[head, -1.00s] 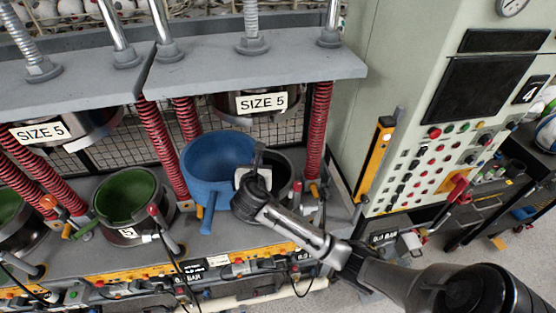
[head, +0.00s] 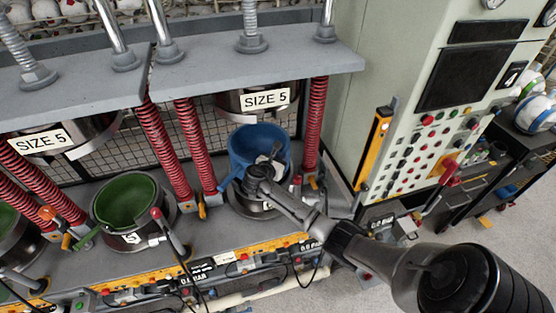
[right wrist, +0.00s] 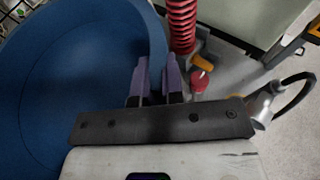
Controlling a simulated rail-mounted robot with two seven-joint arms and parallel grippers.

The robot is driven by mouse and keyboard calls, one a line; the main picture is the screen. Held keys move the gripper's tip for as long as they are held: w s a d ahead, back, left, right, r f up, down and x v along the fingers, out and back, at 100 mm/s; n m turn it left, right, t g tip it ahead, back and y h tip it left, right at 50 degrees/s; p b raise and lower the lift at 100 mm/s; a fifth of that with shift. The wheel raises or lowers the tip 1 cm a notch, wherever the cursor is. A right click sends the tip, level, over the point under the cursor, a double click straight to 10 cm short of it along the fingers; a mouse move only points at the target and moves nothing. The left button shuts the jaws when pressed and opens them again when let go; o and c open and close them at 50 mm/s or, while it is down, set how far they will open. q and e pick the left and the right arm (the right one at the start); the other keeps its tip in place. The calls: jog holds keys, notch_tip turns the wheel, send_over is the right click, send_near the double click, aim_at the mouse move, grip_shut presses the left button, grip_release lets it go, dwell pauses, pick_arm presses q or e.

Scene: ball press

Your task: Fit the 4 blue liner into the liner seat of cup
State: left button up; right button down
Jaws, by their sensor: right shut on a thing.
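The blue liner (head: 246,149) is over the right-hand cup (head: 245,206), with its rim standing above the cup. My right gripper hides part of where they meet, so I cannot tell how deep the liner sits. My right gripper (head: 268,160) is shut on the liner's near wall. In the right wrist view, the gripper fingers (right wrist: 156,82) are at the right edge of the liner (right wrist: 75,85), whose hollow inside fills the left. My left gripper is not in view.
A "SIZE 5" upper press part (head: 262,101) hangs above the liner. Red springs (head: 200,150) stand on either side. A cup with a green liner (head: 130,203) is at the left. Levers and hoses line the front edge, and a control cabinet (head: 440,150) stands at the right.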

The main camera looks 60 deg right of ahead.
jog(key=shift+s+d+r, duration=0.1)
jog(key=shift+d, duration=0.05)
jog(key=shift+a+r+p, duration=0.15)
jog(key=shift+a+p, duration=0.05)
jog(key=shift+p, duration=0.45)
jog(key=shift+f+b, duration=0.45)
jog(key=shift+f, duration=0.65)
jog(key=shift+f, duration=0.2)
